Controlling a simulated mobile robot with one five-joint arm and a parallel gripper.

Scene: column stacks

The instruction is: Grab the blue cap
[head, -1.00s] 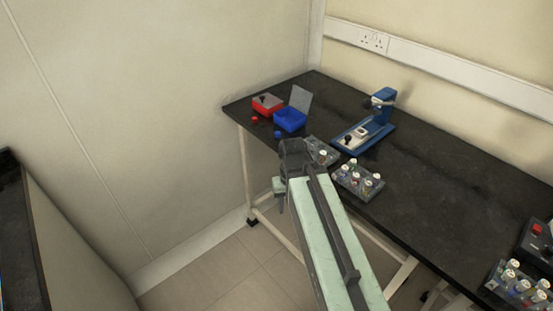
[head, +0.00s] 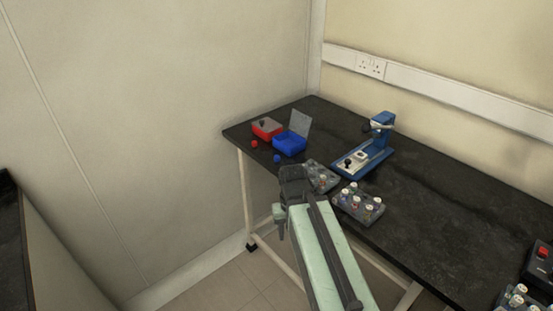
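The blue cap (head: 277,158) is a small round piece on the black bench top, near its front edge, just in front of the open blue box (head: 289,143). My gripper (head: 279,222) is at the end of my arm, below and in front of the bench edge in the picture, apart from the cap. Its fingers point down and look small and dark, so I cannot tell whether they are open or shut. The cap is in plain view.
A red cap (head: 254,144) lies left of the blue cap, by a red box (head: 267,128). Vial racks (head: 358,207) stand to the right, one partly behind my arm. A blue press-like device (head: 367,152) is behind them.

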